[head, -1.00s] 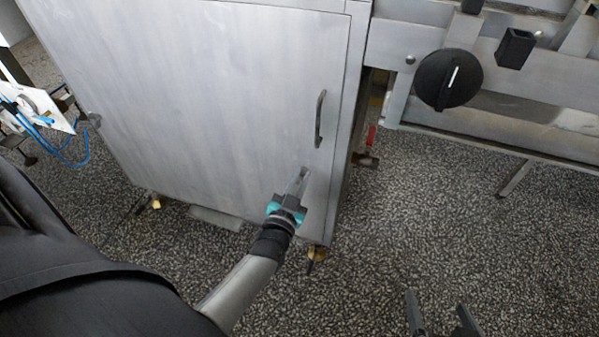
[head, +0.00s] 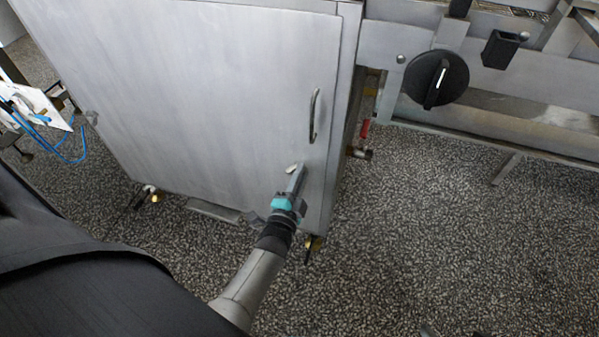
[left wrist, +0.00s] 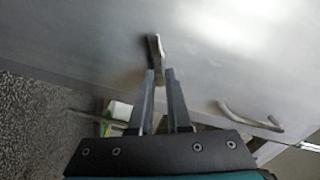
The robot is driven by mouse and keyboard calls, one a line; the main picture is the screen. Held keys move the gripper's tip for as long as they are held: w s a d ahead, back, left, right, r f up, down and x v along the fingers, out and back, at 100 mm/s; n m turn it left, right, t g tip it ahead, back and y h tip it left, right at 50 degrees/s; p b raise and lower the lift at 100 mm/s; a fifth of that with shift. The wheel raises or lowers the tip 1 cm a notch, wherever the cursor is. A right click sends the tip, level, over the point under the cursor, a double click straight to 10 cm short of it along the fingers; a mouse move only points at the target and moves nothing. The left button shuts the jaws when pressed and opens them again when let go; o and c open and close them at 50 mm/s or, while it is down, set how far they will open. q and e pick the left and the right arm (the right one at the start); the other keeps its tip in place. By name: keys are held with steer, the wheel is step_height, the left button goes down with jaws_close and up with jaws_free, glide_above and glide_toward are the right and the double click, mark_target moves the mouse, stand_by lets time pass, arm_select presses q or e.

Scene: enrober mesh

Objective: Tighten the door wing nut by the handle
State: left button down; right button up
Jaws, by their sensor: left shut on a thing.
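The wing nut (head: 291,168) is a small pale metal piece low on the grey steel door (head: 215,90), below the upright bar handle (head: 315,116). My left gripper (head: 298,172) is at the door with its fingertips at the nut. In the left wrist view the nut (left wrist: 156,48) stands at the tips of the nearly closed fingers (left wrist: 160,73), and the handle (left wrist: 248,118) lies to the right. The fingers are shut on the nut and hide part of it.
A black round knob (head: 436,78) sits on the steel frame to the right of the cabinet. A red-handled valve (head: 365,130) is beside the cabinet's right side. The speckled floor (head: 420,220) is open at the right.

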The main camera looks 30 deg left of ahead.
arm_select(q)
steer(key=shift+d+f+m+b, duration=0.1)
steer(key=shift+f+m+b, duration=0.15)
steer(key=shift+m, duration=0.95)
steer(key=shift+d+f+m+b, duration=0.1)
steer(key=shift+f+m, duration=0.2)
steer(key=shift+m, duration=0.9)
arm_select(e)
steer(key=shift+w+a+f+t+y, duration=0.2)
steer(key=shift+w+a+t, duration=0.1)
steer(key=shift+w+a, duration=0.15)
steer(key=shift+w+a+f+t+y, duration=0.1)
steer(key=shift+w+a+t+y, duration=0.1)
steer(key=shift+w+a+t, duration=0.15)
steer(key=shift+w+a, duration=0.1)
arm_select(q)
steer(key=c, duration=0.9)
jaws_free()
steer(key=shift+a, duration=0.1)
steer(key=shift+s, duration=0.1)
